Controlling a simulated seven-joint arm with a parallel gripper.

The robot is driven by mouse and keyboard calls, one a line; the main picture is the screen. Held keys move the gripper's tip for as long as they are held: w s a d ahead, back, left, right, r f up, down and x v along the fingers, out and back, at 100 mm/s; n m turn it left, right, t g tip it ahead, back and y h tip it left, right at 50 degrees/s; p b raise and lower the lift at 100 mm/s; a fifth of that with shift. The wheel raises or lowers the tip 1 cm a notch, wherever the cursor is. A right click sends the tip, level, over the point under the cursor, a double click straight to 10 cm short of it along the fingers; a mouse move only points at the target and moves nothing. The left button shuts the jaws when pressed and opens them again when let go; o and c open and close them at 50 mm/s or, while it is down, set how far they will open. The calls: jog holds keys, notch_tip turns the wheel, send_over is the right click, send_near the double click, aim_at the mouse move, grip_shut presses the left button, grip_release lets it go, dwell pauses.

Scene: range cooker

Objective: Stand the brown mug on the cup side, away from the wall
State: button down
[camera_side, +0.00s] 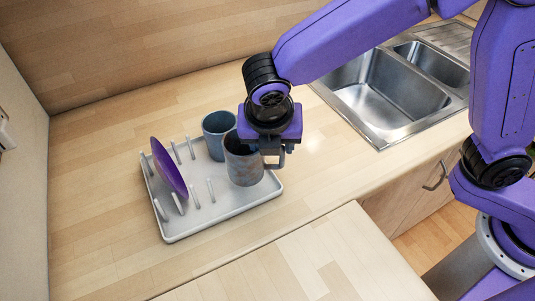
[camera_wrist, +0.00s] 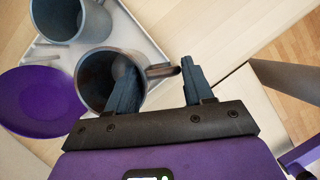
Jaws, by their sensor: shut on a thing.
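The brown mug (camera_side: 243,167), grey-brown and upright, is at the right part of the pale rack tray (camera_side: 225,213), on the side without pegs. Its handle points right. In the wrist view the mug (camera_wrist: 88,88) shows its open mouth. My gripper (camera_side: 268,146) is over the mug's handle side. In the wrist view my gripper (camera_wrist: 157,72) has one finger inside the mouth and the other beyond the handle, shut on the mug. I cannot tell whether the mug's base touches the tray.
A blue-grey mug (camera_side: 217,128) stands close behind the brown mug, towards the wall (camera_side: 150,45). A purple plate (camera_side: 168,167) leans among pegs at the tray's left. A sink (camera_side: 385,90) is at the back right. Counter right of the tray is clear.

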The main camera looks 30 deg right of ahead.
aim_at(268, 167)
jog(key=shift+w+a+f, duration=0.35)
jog(key=shift+f, duration=1.7)
jog(key=shift+c, duration=2.2)
grip_release()
jog(key=v, duration=1.2)
jog(key=shift+d, duration=0.1)
